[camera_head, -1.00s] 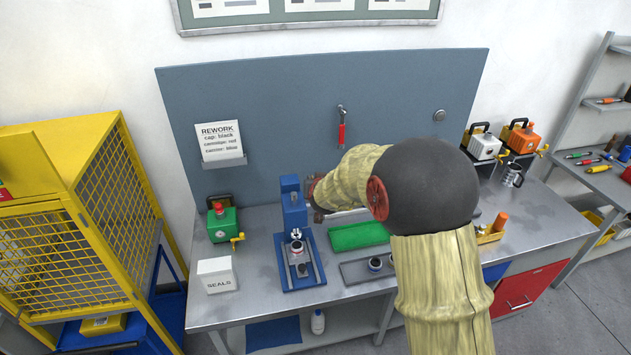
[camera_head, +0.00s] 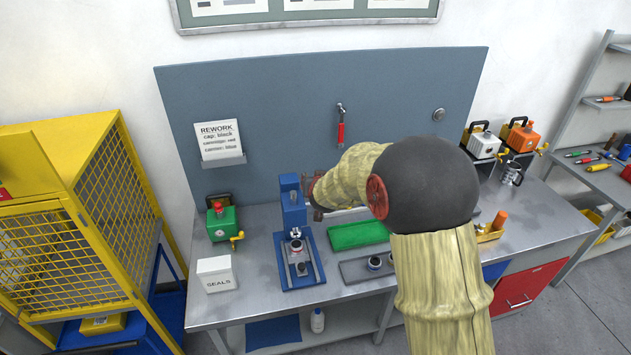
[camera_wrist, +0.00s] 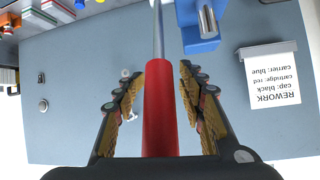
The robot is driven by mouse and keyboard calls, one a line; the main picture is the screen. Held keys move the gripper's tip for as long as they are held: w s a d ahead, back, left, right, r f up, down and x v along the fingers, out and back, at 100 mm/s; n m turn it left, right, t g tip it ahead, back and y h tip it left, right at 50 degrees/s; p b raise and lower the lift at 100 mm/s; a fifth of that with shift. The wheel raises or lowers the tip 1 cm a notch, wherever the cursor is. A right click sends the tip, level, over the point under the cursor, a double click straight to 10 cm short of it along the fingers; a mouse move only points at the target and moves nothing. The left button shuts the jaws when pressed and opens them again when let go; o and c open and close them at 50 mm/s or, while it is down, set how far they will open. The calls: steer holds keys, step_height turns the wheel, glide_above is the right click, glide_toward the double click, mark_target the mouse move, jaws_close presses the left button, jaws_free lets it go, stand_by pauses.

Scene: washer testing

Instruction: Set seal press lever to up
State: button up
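The blue seal press (camera_head: 293,210) stands upright on the workbench, left of my arm. A dark round part (camera_head: 297,246) sits on its base. In the wrist view, a red grip (camera_wrist: 160,110) on a silver rod runs up the picture beside the press's blue body (camera_wrist: 198,25); it appears to be the press lever. My gripper (camera_wrist: 162,66) has one finger on each side of this red grip. The fingertips lie close to its sides, with gaps showing farther back. Contact is unclear. In the head view, my gripper (camera_head: 316,190) is just right of the press top, mostly hidden by my arm.
A red-handled tool (camera_head: 341,132) hangs on the grey back panel (camera_head: 270,110).

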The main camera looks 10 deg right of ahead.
steer(key=shift+s, duration=0.1)
steer(key=v, duration=1.2)
steer(key=s+a+f+n+g+y+b, duration=0.1)
steer(key=s+a+f+g+y, duration=0.1)
steer(key=s+a+f+g, duration=0.3)
steer(key=s+a+f+y, duration=0.1)
steer(key=s+f, duration=0.2)
steer(key=s, duration=0.4)
steer(key=s+d+f+b, duration=0.1)
steer(key=s+d+b, duration=0.2)
steer(key=s+b, duration=0.4)
steer(key=s+d+f+n+g+h+b, duration=0.1)
steer(key=s+d+b, duration=0.2)
steer(key=s, duration=1.7)
steer(key=b, duration=0.4)
steer(key=shift+s+d+n+h+b, duration=0.3)
steer(key=shift+s+d+b, duration=0.1)
